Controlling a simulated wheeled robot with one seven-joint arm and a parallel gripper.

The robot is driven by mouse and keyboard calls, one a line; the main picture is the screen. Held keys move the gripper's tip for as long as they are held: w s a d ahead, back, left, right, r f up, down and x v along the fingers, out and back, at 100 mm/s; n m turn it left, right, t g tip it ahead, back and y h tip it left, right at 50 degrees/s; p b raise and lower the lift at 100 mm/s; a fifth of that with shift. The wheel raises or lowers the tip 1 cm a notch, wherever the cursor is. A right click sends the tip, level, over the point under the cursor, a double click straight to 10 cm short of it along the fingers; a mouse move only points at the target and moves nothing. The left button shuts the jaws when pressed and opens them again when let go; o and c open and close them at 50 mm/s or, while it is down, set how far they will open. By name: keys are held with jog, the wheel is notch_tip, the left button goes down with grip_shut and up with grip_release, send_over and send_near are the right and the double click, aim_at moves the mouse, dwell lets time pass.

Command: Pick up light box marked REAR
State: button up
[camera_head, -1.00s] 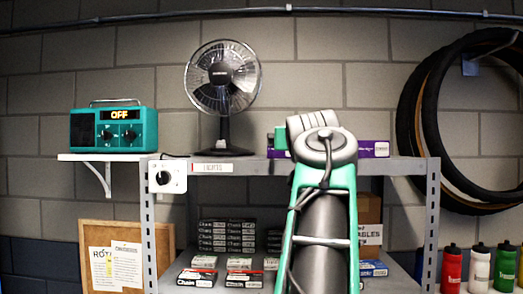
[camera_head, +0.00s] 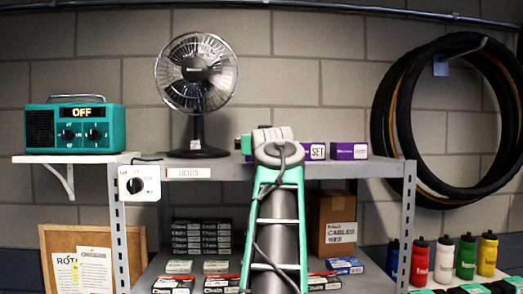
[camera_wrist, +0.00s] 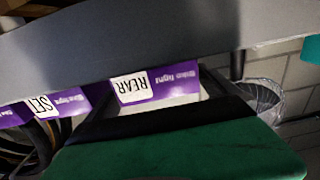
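The light box marked REAR (camera_wrist: 152,84) is purple with a white label and shows upside down in the wrist view, at the edge of the grey shelf (camera_wrist: 200,30). My gripper (camera_wrist: 158,94) is open, its dark fingers one on each side of the box's front face. I cannot tell whether they touch it. In the head view, my arm hides the REAR box, and my gripper (camera_head: 243,146) shows only in part at the shelf top. The box marked SET (camera_head: 317,151) is just right of my arm; it also shows in the wrist view (camera_wrist: 55,103).
Another purple box (camera_head: 348,151) stands right of SET. A fan (camera_head: 197,75) stands left of my gripper on the shelf, and a teal radio (camera_head: 40,130) sits on a side ledge. A cardboard box (camera_head: 335,215) and several small boxes fill the lower shelf.

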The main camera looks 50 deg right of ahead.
jog(key=shift+d, duration=0.1)
jog(key=c, duration=1.2)
jog(key=shift+c, duration=0.4)
jog(key=shift+r, duration=0.1)
